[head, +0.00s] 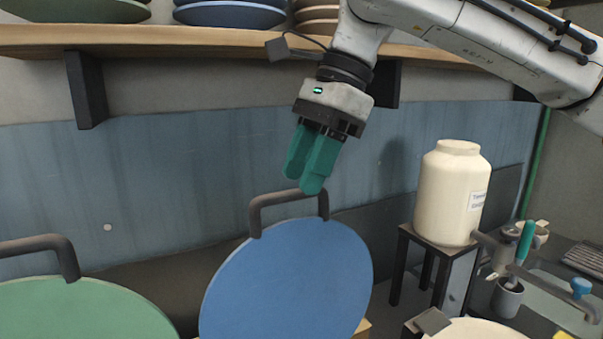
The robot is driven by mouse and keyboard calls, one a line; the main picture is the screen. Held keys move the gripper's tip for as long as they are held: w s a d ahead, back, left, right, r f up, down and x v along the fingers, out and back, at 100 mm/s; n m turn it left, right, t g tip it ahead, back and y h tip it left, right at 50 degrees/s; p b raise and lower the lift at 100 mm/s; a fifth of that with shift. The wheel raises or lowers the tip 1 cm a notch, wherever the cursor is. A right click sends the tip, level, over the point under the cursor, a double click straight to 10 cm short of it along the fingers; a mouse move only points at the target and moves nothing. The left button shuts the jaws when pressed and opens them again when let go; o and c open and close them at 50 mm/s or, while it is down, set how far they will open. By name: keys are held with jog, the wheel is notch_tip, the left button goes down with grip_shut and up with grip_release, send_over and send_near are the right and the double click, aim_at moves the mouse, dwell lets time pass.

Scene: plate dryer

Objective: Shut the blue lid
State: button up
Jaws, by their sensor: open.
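The blue lid (287,285) is a large round disc with a dark bar handle (289,196) at its top edge. It stands raised and tilted in the lower middle of the head view. Its lower edge is cut off by the picture. My gripper (307,185) has green fingers that point down just above the right end of the handle. The fingers overlap in this view, and I cannot tell whether they touch the handle. Nothing shows between them.
A green lid (85,308) with a similar handle (45,245) stands at the lower left. A cream jar (452,190) sits on a small dark stand at the right. A wooden shelf (200,37) with stacked plates (230,13) runs above. A cup (507,297) stands at the lower right.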

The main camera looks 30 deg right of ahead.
jog(key=shift+x, duration=0.85)
grip_shut()
